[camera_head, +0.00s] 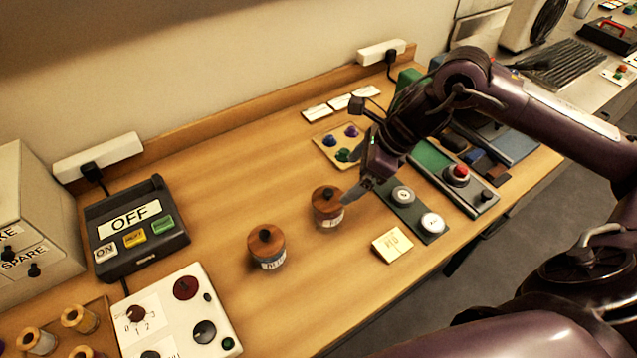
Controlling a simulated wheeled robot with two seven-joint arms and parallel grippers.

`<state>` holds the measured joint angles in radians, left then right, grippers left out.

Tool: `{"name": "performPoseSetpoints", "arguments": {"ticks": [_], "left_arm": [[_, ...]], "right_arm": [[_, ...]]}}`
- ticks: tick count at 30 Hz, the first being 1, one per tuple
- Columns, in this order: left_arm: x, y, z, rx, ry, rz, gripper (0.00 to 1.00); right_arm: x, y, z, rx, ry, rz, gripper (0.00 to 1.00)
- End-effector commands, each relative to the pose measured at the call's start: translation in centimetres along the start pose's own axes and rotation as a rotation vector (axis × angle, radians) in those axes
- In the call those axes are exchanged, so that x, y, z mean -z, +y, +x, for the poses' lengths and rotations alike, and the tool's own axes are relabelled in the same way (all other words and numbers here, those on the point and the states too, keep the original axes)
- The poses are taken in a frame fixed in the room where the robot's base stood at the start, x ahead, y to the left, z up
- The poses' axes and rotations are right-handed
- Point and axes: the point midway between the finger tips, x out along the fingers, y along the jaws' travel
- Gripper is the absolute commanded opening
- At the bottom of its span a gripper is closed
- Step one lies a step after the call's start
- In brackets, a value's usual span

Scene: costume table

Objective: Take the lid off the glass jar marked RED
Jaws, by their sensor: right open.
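Two glass jars with brown wooden lids and dark knobs stand upright on the wooden table. The nearer jar (268,262) has a label that seems to read BLUE; its lid (266,241) is on. The farther jar (329,223) also has its lid (325,200) on; its label is turned and too small to read. My right gripper (357,188) is open and empty, just right of the farther jar's lid. One fingertip reaches close to the lid's right edge; I cannot tell whether it touches. My left gripper is out of view.
A grey plate with two round white dials (418,210) lies under and right of my right gripper. A yellow card (392,244) lies near the front edge. A board with coloured knobs (341,146) is behind. A dark OFF box (137,228) and white panel (178,318) stand left.

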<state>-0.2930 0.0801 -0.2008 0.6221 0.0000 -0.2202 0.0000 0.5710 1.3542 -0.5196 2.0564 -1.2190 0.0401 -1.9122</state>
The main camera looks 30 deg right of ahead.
Motion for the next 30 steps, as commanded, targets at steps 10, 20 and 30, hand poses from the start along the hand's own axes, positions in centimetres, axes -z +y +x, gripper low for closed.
{"name": "performPoseSetpoints", "arguments": {"ticks": [10,20,30], "left_arm": [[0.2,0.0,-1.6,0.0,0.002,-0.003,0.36],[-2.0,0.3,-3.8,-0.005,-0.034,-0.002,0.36],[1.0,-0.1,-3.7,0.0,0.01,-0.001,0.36]], "right_arm": [[-0.2,0.2,3.0,-0.004,-0.002,0.002,0.91],[-0.2,0.4,7.5,-0.002,-0.002,0.002,0.91],[0.0,0.4,7.8,0.001,0.0,0.001,0.82]]}}
